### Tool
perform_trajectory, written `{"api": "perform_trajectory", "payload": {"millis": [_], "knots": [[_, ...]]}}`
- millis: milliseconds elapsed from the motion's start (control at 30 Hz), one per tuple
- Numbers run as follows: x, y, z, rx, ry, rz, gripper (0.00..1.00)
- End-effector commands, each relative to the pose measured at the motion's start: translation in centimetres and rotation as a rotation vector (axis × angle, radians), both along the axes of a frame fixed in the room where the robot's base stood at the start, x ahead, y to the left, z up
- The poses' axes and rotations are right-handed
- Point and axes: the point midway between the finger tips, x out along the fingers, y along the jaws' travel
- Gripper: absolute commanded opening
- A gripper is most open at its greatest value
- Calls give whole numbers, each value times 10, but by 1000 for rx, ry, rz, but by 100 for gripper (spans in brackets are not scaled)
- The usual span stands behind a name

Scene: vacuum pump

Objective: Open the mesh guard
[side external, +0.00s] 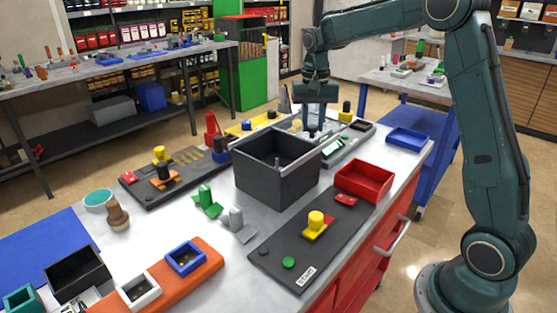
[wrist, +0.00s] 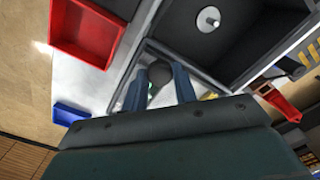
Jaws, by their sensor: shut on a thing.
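My gripper (side external: 317,125) points down behind a tall dark open box (side external: 270,185), over a grey panel at the back of the bench. In the wrist view my gripper's blue fingers (wrist: 160,86) are shut on a dark round knob (wrist: 160,72). A thin pale frame edge (wrist: 146,44) runs beside the knob. It may belong to the mesh guard, but I cannot make out any mesh. The box partly hides this spot in the side view, so I cannot tell whether the guard is open or shut.
The dark box stands close in front of my gripper, with a pale peg inside. A red tray (side external: 364,181) and a blue tray (side external: 407,139) lie to the right. A dark panel (side external: 310,240) with a yellow knob is in front. Some bare bench shows between them.

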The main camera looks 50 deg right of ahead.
Motion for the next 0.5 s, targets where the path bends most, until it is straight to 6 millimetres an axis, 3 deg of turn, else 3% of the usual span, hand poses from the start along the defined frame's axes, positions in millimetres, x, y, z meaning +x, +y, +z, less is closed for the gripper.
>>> {"api": "perform_trajectory", "payload": {"millis": [33, 133, 500], "knots": [[1, 0, 1, -1, -4, 0, 32], [1, 0, 1, -1, -4, 0, 50], [0, 0, 2, 0, -1, 0, 50]]}}
